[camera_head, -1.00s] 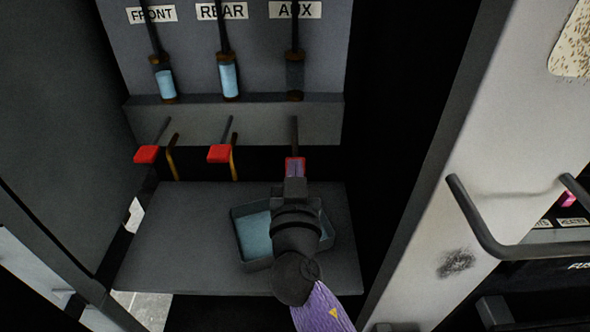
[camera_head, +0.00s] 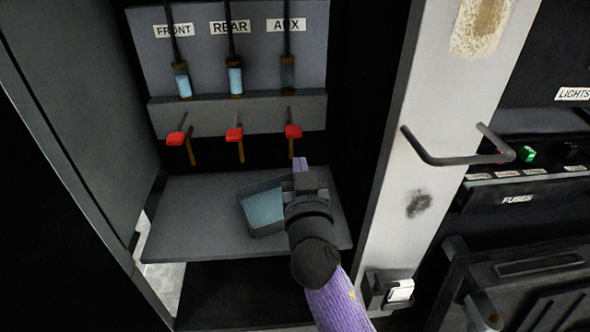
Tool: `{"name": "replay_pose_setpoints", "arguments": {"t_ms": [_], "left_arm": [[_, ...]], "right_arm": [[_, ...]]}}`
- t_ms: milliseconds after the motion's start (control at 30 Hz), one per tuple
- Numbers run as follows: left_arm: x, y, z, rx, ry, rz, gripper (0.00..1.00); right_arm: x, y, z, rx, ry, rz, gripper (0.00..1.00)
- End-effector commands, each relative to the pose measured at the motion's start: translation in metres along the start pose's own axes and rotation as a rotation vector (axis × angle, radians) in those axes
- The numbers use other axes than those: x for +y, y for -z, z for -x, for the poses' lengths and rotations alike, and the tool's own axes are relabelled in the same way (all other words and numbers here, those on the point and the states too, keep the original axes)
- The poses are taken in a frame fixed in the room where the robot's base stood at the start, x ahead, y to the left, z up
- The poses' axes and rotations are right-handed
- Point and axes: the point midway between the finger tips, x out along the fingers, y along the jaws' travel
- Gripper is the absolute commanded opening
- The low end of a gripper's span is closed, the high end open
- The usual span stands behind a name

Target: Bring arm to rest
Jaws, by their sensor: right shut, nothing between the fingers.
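My right arm comes in from the bottom with a purple sleeve. My right gripper (camera_head: 300,164) is shut and empty, with its purple fingertips just below the AUX lever (camera_head: 293,132) and apart from it as far as I can see. The FRONT lever (camera_head: 176,139) and REAR lever (camera_head: 234,135) also have red handles. Part of the gripper and wrist hides the right side of a blue-filled tray (camera_head: 247,228) on the shelf. My left gripper is not in view.
The shelf (camera_head: 180,225) lies inside a dark cabinet, with a door panel (camera_head: 80,110) at left. At right stand a pale post (camera_head: 400,190) and a protruding grab handle (camera_head: 455,160). Sight tubes hang above the levers.

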Motion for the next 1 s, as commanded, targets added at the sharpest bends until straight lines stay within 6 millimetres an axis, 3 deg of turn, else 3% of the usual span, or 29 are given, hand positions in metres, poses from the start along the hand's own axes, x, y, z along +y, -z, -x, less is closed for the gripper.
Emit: {"name": "replay_pose_setpoints", "arguments": {"t_ms": [400,467,567,667,700,767,800,867,967,1000], "left_arm": [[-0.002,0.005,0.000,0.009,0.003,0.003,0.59],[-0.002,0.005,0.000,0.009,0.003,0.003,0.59],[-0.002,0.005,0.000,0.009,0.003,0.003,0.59],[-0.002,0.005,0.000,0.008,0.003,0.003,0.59],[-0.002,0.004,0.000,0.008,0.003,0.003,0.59],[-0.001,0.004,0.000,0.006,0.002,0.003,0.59],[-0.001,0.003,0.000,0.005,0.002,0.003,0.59],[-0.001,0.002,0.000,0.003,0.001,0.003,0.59],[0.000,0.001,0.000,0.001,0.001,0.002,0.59],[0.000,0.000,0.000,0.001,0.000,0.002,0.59]], "right_arm": [[0.000,0.000,0.000,-0.001,0.000,0.000,0.00],[0.001,-0.009,0.001,-0.023,0.003,0.007,0.00],[0.004,-0.065,0.011,-0.163,0.022,0.049,0.00],[0.015,-0.161,0.048,-0.408,0.057,0.110,0.00],[0.021,-0.198,0.069,-0.509,0.074,0.133,0.00],[0.032,-0.250,0.108,-0.659,0.094,0.158,0.00],[0.041,-0.281,0.137,-0.755,0.107,0.173,0.00],[0.054,-0.323,0.185,-0.899,0.124,0.190,0.00],[0.079,-0.375,0.276,-1.130,0.144,0.209,0.00],[0.090,-0.390,0.315,-1.219,0.149,0.213,0.00]]}}
